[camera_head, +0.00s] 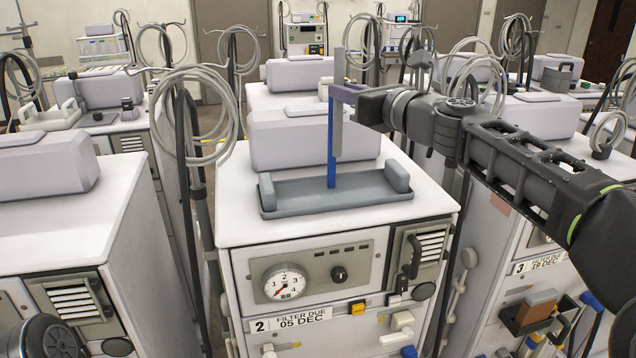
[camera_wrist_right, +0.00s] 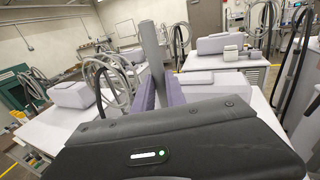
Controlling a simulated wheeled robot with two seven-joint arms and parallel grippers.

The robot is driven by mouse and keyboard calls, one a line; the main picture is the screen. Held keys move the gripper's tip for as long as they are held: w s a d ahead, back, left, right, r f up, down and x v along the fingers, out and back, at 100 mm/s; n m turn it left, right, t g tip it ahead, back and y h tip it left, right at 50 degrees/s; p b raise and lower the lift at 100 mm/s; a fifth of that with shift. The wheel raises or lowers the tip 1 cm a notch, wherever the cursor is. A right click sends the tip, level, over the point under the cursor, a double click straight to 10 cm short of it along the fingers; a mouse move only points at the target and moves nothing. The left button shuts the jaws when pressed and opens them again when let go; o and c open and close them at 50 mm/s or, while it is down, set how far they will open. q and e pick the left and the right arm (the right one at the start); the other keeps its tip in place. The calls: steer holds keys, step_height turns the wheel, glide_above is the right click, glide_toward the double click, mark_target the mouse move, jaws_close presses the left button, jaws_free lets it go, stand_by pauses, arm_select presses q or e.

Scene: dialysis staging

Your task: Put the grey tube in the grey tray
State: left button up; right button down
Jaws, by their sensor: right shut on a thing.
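The tube (camera_head: 331,150) stands upright in my right gripper (camera_head: 340,92). The grey tray (camera_head: 290,201) lies on the middle machine's white top, with a raised grey block at each end. The tube's lower end appears over the middle of the tray floor; I cannot tell whether it touches. My left gripper is not in view.
A pale lilac rounded housing (camera_head: 285,140) sits just behind the tray. Coiled hoses on a pole (camera_head: 190,120) stand to the left. The middle machine's front has a gauge (camera_head: 286,282). Similar machines stand on both sides and behind. A bare strip of white top lies before the tray.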

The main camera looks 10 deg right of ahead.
mark_target(340, 138)
steer(key=f+b, duration=0.2)
steer(key=f, duration=0.1)
steer(key=f+b, duration=0.1)
steer(key=f, duration=0.1)
steer(key=shift+s+d+f, duration=0.15)
steer(key=shift+s+d, duration=0.05)
steer(key=shift+s, duration=0.2)
steer(key=shift+f+b, duration=0.4)
arm_select(q)
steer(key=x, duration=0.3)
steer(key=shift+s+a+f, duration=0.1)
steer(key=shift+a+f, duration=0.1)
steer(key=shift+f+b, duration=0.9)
steer(key=shift+b, duration=0.05)
arm_select(e)
steer(key=shift+f, duration=1.85)
